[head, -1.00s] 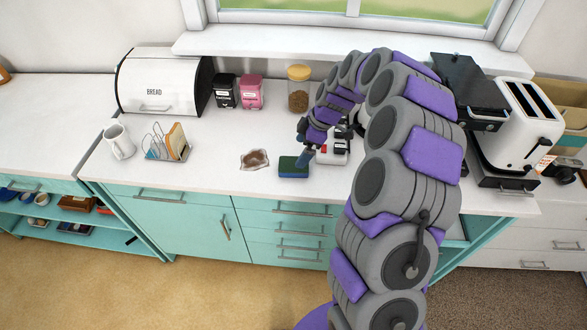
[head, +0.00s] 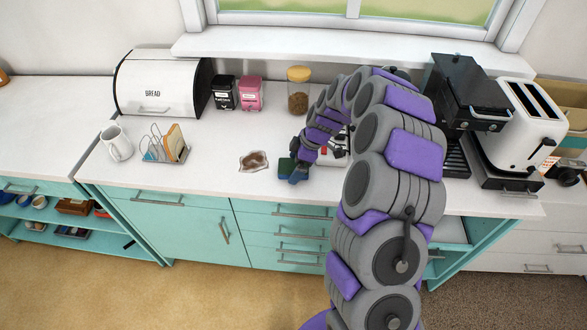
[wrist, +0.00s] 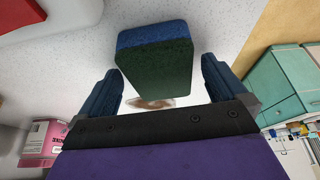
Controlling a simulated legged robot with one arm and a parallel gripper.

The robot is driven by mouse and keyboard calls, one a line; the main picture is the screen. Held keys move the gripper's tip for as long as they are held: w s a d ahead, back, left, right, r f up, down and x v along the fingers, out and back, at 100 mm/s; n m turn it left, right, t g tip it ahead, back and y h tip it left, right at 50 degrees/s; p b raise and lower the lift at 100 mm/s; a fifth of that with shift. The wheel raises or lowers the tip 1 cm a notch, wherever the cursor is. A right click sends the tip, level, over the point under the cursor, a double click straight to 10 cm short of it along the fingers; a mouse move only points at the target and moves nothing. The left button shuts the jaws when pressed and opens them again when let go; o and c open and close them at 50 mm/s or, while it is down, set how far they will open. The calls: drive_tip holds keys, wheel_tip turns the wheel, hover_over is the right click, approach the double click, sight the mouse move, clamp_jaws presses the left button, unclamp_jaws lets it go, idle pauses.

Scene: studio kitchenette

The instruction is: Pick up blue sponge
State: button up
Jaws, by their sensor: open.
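The blue sponge has a dark green side and lies on the white counter near its front edge. In the head view only the left part of the sponge (head: 285,167) shows, as my gripper (head: 296,174) covers the rest. In the wrist view the sponge (wrist: 155,58) sits ahead of my gripper (wrist: 162,92), between the lines of its two blue fingers. The fingers are spread apart, with a gap on both sides of the sponge's near end. I cannot tell whether either finger touches it.
A small brown-and-white dish (head: 254,161) lies just left of the sponge. A white and red object (head: 328,157) stands close on the right, partly behind my arm. A toast rack (head: 165,145), mug (head: 117,143) and jar (head: 298,90) stand farther off. Counter behind the dish is clear.

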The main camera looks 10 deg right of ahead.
sight(290, 167)
drive_tip(key=shift+f+b, duration=0.2)
drive_tip(key=shift+b, duration=0.2)
drive_tip(key=shift+c, duration=0.3)
drive_tip(key=c, duration=1)
drive_tip(key=shift+r+p, duration=0.2)
drive_tip(key=shift+p, duration=0.2)
drive_tip(key=shift+r, duration=0.35)
drive_tip(key=shift+s+r+p, duration=0.2)
drive_tip(key=shift+r+p, duration=0.15)
drive_tip(key=shift+r, duration=0.4)
drive_tip(key=shift+s+r+p, duration=0.15)
drive_tip(key=shift+r+p, duration=0.15)
drive_tip(key=shift+r, duration=0.45)
drive_tip(key=s+r+p, duration=0.1)
drive_tip(key=s+p, duration=0.1)
drive_tip(key=s, duration=1.3)
drive_tip(key=shift+s+a+r, duration=0.15)
drive_tip(key=shift+a, duration=0.25)
